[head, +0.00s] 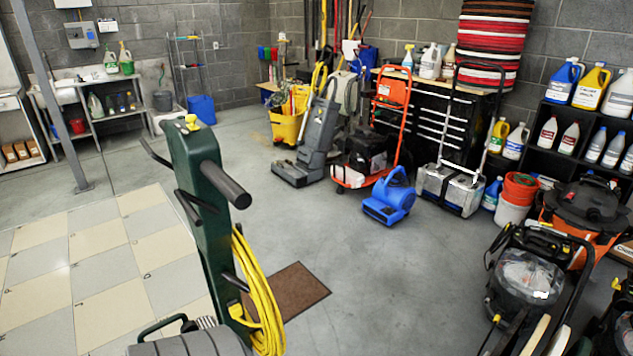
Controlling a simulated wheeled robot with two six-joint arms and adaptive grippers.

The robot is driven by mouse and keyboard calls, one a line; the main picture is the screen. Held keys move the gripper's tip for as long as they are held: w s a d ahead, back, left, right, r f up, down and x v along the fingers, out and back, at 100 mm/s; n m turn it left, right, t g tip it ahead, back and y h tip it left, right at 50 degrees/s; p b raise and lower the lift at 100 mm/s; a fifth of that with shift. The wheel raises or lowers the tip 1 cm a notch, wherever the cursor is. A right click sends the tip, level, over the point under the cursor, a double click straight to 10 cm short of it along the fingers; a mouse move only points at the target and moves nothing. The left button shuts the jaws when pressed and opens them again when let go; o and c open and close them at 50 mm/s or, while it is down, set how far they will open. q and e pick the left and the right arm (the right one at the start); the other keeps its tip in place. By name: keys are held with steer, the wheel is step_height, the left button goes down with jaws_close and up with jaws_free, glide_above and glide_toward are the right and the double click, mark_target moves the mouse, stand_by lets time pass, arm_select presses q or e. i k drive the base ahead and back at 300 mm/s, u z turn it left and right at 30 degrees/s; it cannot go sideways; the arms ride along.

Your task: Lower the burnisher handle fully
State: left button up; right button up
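The burnisher stands in the near left-centre of the head view. Its dark green handle (197,165) stands nearly upright, tilted a little. A thick black grip (226,186) sticks out to the right near the top, and a thin black lever or grip (156,154) sticks out to the left. A yellow part (192,122) sits on the top. A yellow cord (256,290) hangs in loops on the handle's right side. The grey burnisher body (190,345) shows only in part at the bottom edge. Neither of my grippers is in view.
A brown mat (290,290) lies right of the burnisher. A blue blower (390,198) and a grey floor machine (308,145) stand behind. A black and orange vacuum (590,210) is at right. Checkered tiles (100,265) at left and grey floor (400,270) are mostly clear.

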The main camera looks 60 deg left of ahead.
mark_target(196, 157)
steer(key=z, duration=0.15)
steer(key=i, duration=1.55)
steer(key=u, duration=2.7)
